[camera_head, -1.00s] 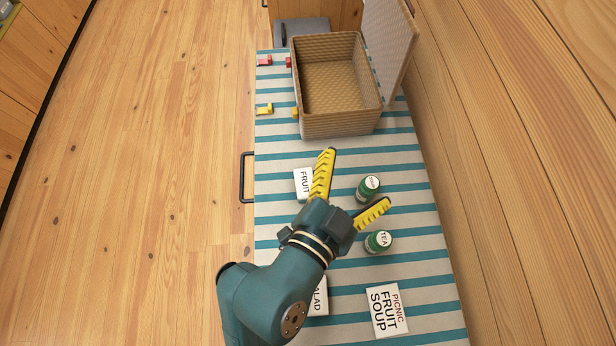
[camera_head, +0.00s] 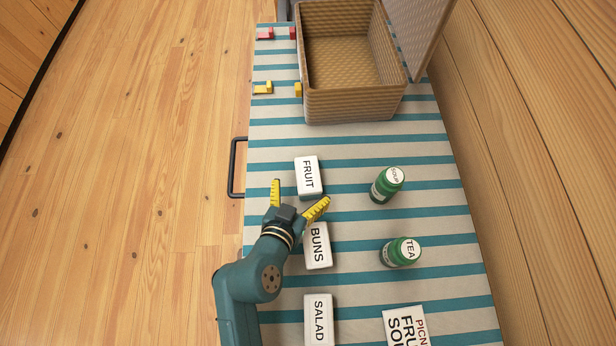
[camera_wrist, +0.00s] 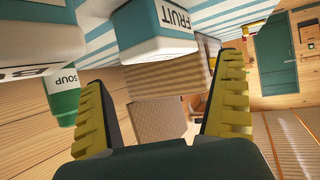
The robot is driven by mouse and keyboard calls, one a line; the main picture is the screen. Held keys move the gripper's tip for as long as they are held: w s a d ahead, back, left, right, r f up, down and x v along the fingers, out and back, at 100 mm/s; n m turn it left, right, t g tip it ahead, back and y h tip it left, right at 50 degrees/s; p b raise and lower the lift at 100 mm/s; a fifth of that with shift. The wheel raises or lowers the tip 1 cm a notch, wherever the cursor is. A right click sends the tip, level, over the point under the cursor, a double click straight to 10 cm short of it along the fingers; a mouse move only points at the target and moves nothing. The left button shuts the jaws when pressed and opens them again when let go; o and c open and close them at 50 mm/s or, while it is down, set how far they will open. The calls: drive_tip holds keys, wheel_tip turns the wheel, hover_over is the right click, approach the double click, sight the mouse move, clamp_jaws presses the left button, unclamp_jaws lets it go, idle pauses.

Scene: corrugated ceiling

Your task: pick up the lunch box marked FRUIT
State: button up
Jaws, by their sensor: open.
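The white lunch box marked FRUIT (camera_head: 309,177) lies on the striped cloth, below the wicker basket in the head view. My gripper (camera_head: 296,196) is open and empty, with its yellow fingers just to the lower left of the FRUIT box. In the wrist view the FRUIT box (camera_wrist: 152,30) shows at the top, ahead of the spread fingers (camera_wrist: 165,105) and not between them. Another white box marked BUNS (camera_head: 317,245) lies close below the gripper, and a third marked SALAD (camera_head: 319,320) lies farther down.
The open wicker basket (camera_head: 314,104) stands at the top of the striped table (camera_head: 350,218). Green jars marked SOUP (camera_head: 386,185) and TEA (camera_head: 400,252) stand to the right. A picnic card (camera_head: 404,326) lies at lower right. Small yellow and red pieces lie left of the basket.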

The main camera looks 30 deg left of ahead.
sight(309, 178)
drive_tip(key=x, duration=0.6)
drive_tip(key=shift+w+r+b, duration=0.15)
drive_tip(key=shift+b, duration=0.25)
drive_tip(key=shift+c, duration=0.2)
drive_tip(key=c, duration=1.4)
